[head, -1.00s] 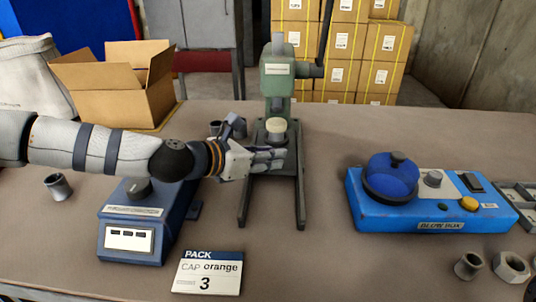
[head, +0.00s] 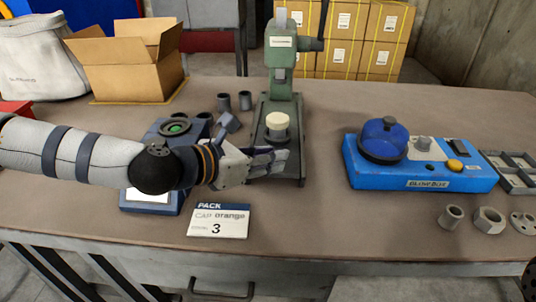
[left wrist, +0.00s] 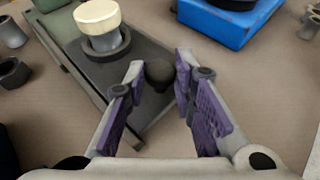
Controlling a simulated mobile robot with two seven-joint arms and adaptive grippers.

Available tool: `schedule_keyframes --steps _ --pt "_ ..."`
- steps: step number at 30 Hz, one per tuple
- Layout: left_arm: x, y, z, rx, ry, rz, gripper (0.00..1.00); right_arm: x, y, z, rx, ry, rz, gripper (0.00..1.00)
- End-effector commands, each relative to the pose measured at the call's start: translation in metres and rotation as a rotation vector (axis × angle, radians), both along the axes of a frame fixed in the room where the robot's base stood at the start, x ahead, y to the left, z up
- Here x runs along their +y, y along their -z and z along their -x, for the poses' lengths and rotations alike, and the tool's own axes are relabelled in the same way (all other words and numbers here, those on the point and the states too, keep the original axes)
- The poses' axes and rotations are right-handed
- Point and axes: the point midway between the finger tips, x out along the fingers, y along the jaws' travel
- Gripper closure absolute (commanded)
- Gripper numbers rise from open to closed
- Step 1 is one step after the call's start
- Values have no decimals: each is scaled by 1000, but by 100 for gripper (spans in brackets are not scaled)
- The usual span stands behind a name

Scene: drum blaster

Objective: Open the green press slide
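The green press (head: 281,55) stands upright at the back middle of the table in the head view. A cream-topped grey cylinder (head: 277,122) stands on its dark base; it also shows at the upper left of the left wrist view (left wrist: 100,22). A dark round knob (left wrist: 158,72) sits at the near end of the base in the left wrist view. My left gripper (left wrist: 159,68) is open, with its purple-padded fingertips either side of the knob; I cannot tell whether they touch it. In the head view the left gripper (head: 278,160) covers the base's front end.
A blue scale-like device (head: 150,199) lies partly under my left arm. A blue box with a dome (head: 420,178), loose metal parts (head: 489,218) and a grey tray (head: 518,172) are at right. Cardboard box (head: 130,68) at back left.

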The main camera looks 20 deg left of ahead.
Motion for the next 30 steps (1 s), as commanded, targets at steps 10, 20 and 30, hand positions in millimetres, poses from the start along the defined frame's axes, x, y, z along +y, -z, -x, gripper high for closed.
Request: schedule_keyframes --steps 10,20,30 --pt "0 1 0 1 0 0 57 0 0 0 0 0 0 51" --pt "25 -22 43 -2 -5 5 57 0 0 0 0 0 0 51" --pt "34 -28 61 2 1 1 57 0 0 0 0 0 0 51"
